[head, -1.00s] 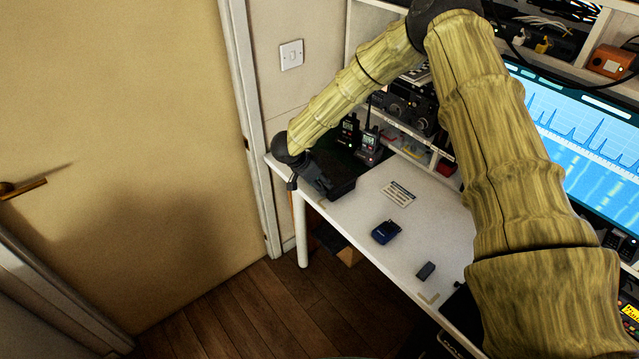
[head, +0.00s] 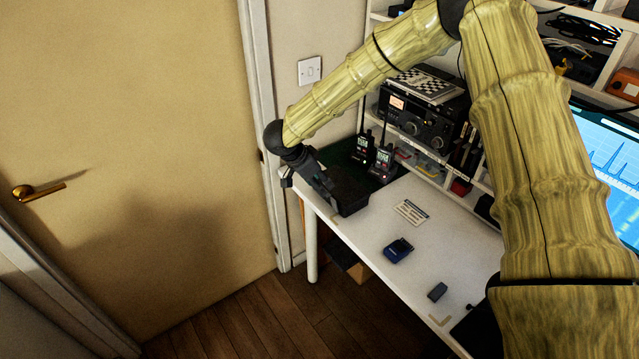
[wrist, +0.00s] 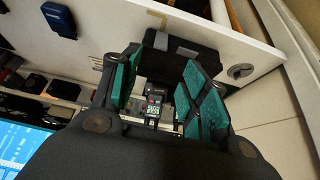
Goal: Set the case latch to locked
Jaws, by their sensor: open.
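A black case (head: 351,197) sits at the left end of the white table. It also shows in the wrist view (wrist: 187,67), beyond and between my fingers. A small grey piece on its edge (wrist: 161,41) may be the latch; I cannot tell its setting. My gripper (head: 318,182) is beside the case at the table's left end and partly covers it in the head view. In the wrist view my gripper (wrist: 162,85) has its teal-padded fingers spread apart, with nothing held. Contact with the case cannot be told.
Two handheld radios (head: 372,155) stand behind the case on a green mat. A printed card (head: 411,212), a blue device (head: 397,250) and a small dark block (head: 437,291) lie on the table (head: 365,245). A door (head: 130,150) is at left. Shelves of equipment rise behind.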

